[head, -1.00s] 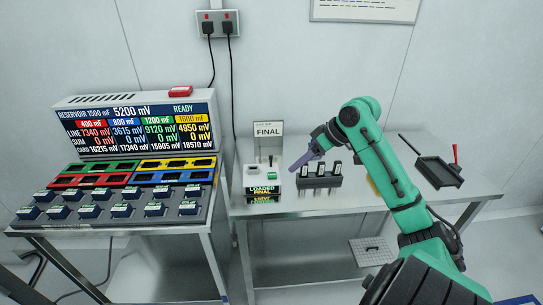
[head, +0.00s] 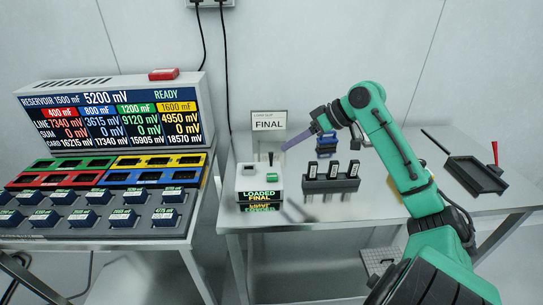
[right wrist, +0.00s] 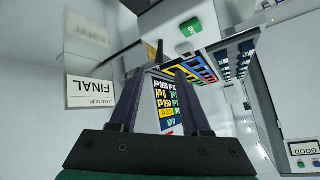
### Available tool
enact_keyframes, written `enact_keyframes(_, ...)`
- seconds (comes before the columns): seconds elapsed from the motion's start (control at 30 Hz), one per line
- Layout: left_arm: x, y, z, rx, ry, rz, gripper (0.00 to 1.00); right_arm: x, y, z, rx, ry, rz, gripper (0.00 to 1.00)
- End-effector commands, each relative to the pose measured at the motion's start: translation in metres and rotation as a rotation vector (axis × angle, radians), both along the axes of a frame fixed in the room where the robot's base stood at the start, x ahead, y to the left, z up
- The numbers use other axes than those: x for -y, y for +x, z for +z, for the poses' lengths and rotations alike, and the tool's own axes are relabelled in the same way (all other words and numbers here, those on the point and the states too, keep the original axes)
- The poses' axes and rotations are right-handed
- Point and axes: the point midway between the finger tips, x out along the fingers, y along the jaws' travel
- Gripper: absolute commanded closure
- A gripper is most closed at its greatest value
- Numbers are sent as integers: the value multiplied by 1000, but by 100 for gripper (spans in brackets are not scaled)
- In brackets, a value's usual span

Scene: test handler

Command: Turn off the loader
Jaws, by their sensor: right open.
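The loader (head: 259,183) is a white box on the right-hand table, with a black lever (head: 271,159) standing up on top and a green button (head: 272,177). Its front label reads LOADED FINAL. In the right wrist view, a white box with a green button (right wrist: 191,28) at the top appears to be the loader. My right gripper (head: 285,147) is open and empty, above and to the right of the loader, apart from it. Its two dark fingers (right wrist: 157,76) show spread in the right wrist view. My left gripper is not in view.
A FINAL slip holder (head: 268,123) stands behind the loader. A black rack (head: 331,184) with several cards is to its right, with a blue block (head: 326,144) behind. A black tray (head: 477,175) lies far right. The reservoir display console (head: 110,115) stands left.

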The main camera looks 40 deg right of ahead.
Motion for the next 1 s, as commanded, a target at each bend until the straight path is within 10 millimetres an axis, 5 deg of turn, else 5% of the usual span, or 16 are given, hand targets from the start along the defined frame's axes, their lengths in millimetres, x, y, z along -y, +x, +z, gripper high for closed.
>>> enact_keyframes(0.3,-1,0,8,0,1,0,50,-29,47,-51,0,1,-1,53)
enact_keyframes(0.67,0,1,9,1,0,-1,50,-34,55,-62,0,-1,-1,53)
enact_keyframes(0.8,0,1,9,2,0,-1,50,-34,55,-61,0,-1,-1,100)
enact_keyframes(1.0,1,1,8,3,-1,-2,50,-34,55,-61,0,-2,-1,100)
